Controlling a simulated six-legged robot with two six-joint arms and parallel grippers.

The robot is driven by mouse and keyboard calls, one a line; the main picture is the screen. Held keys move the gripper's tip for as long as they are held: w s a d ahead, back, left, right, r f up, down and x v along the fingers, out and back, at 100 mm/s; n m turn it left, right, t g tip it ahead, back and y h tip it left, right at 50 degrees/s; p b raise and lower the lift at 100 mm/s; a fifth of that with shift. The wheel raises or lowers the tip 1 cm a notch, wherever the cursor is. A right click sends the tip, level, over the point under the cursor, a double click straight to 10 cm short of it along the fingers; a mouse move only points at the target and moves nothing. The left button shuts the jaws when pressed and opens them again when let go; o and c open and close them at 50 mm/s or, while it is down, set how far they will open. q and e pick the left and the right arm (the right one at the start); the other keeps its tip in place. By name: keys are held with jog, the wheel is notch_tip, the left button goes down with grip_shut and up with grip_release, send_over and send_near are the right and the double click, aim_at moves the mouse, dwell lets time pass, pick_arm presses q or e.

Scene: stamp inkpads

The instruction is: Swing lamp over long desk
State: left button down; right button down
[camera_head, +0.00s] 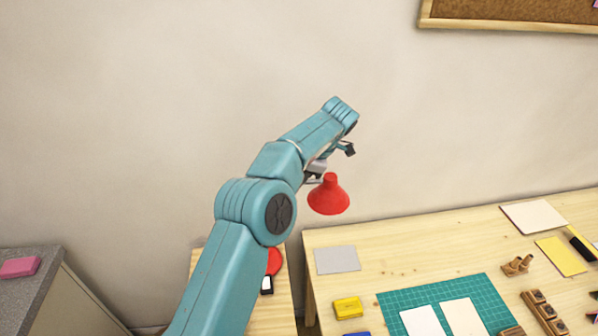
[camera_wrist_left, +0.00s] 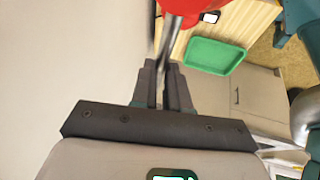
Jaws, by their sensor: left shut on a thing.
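The lamp has a red cone shade (camera_head: 328,195) that hangs near the left end of the long wooden desk (camera_head: 400,247), close to its back-left corner. A round red part (camera_head: 273,260), likely the lamp's base, shows behind my arm over a smaller wooden table. My left gripper (camera_head: 312,178) is beside the shade, partly hidden by my own arm. In the left wrist view its dark fingers (camera_wrist_left: 163,85) are shut on the lamp's thin metal arm (camera_wrist_left: 166,50), which runs up to a red part of the lamp (camera_wrist_left: 184,8). My right gripper is out of view.
The desk holds a green cutting mat (camera_head: 400,300) with white cards, a grey sheet (camera_head: 336,260), a yellow inkpad (camera_head: 348,307) and wooden stamps (camera_head: 517,265). A green tray (camera_wrist_left: 214,57) shows in the wrist view. A grey counter (camera_head: 25,290) stands at left.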

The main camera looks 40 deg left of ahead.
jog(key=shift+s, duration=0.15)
pick_arm(q)
jog(key=c, duration=1.1)
grip_release()
jog(key=shift+s+a, duration=0.1)
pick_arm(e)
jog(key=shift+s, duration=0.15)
